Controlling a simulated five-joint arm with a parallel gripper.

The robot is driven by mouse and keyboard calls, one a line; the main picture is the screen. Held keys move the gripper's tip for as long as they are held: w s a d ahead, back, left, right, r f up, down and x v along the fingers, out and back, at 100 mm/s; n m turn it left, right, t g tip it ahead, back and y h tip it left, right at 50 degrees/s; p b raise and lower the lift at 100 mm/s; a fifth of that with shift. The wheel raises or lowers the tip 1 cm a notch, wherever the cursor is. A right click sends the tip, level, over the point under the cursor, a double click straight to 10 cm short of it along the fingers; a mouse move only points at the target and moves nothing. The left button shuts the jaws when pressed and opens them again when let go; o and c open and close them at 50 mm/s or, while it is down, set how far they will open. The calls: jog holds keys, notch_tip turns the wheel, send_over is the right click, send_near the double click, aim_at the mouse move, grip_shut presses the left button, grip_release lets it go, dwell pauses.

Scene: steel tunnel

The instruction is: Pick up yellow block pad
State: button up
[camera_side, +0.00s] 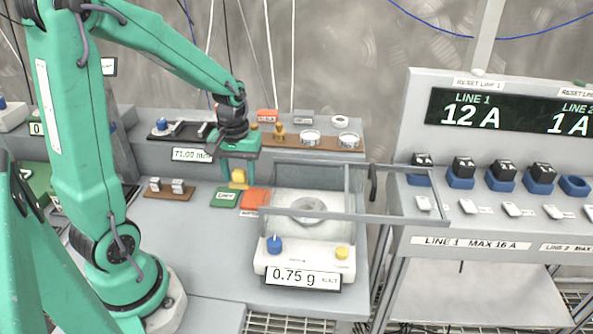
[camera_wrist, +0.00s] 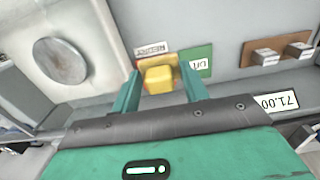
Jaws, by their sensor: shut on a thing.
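The yellow block (camera_side: 239,177) is between the fingers of my gripper (camera_side: 239,181), just above and behind the green pad (camera_side: 224,198) in the side view. In the wrist view the yellow block (camera_wrist: 158,79) sits between the two teal fingertips of my gripper (camera_wrist: 160,85). My gripper is shut on it. A wooden-coloured patch shows behind the block in the wrist view. Whether the block touches the surface beneath it cannot be told.
An orange pad (camera_side: 256,199) lies right of the green one. A balance (camera_side: 305,248) with a clear draft shield and round pan reads 0.75 g. A brown rack (camera_side: 168,190) with two small pieces is at left. A raised shelf (camera_side: 330,143) with dishes runs behind.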

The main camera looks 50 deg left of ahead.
aim_at(246, 186)
jog(key=shift+d+r, duration=0.4)
jog(key=shift+d, duration=0.25)
jog(key=shift+d+r, duration=0.35)
jog(key=shift+d, duration=0.25)
jog(key=o, duration=0.3)
jog(key=shift+c, duration=1.1)
notch_tip(246, 186, up, 8)
jog(key=w+d, duration=1)
jog(key=w, duration=0.1)
jog(key=shift+w+f, duration=0.1)
jog(key=shift+f, duration=2.25)
jog(key=shift+f, duration=0.15)
